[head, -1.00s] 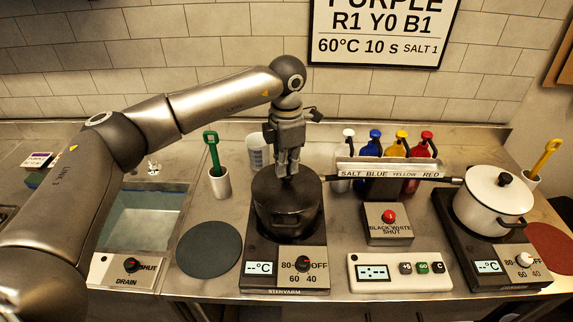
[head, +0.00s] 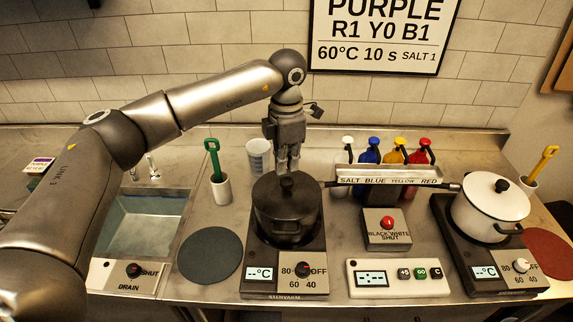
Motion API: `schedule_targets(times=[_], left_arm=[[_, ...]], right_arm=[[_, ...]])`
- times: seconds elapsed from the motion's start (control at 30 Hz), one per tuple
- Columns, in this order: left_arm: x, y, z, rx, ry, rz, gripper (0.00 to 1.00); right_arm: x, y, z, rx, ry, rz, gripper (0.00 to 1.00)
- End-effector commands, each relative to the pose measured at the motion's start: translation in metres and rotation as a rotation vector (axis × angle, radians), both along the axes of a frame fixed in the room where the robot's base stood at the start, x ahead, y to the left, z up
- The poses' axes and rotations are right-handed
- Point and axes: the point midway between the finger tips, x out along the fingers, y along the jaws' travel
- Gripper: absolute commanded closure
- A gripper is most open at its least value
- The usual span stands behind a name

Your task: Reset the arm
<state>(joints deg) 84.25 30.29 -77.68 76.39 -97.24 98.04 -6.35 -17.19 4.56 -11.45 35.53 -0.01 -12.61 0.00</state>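My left gripper (head: 288,165) points straight down just above the black pot (head: 287,215). Its fingertips are close over the lid's knob (head: 287,184), which shows below them. The lid sits on the pot, and the pot stands on the left hot plate (head: 257,262). The two fingers are near each other, but I cannot tell whether they are open or shut. My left arm arches in from the left over the sink. My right gripper is not in view.
A lidded white pot (head: 490,212) stands on the right hot plate. A labelled rack (head: 390,174) with several coloured bottles is right of my gripper. A measuring cup (head: 258,156) and a green-handled tool (head: 213,160) stand at left. A dark round mat (head: 210,254) lies clear.

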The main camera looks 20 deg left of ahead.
Motion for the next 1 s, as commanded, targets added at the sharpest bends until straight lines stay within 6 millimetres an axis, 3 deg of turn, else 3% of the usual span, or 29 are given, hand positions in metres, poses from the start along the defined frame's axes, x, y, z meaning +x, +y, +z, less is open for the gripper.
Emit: schedule_targets(times=[0.53,1.0], left_arm=[[0.000,0.000,0.034,-0.001,-0.001,0.000,1.00],[0.000,0.000,0.036,-0.001,-0.001,0.000,1.00]], right_arm=[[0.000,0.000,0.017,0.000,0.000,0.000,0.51],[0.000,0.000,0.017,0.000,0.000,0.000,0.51]])
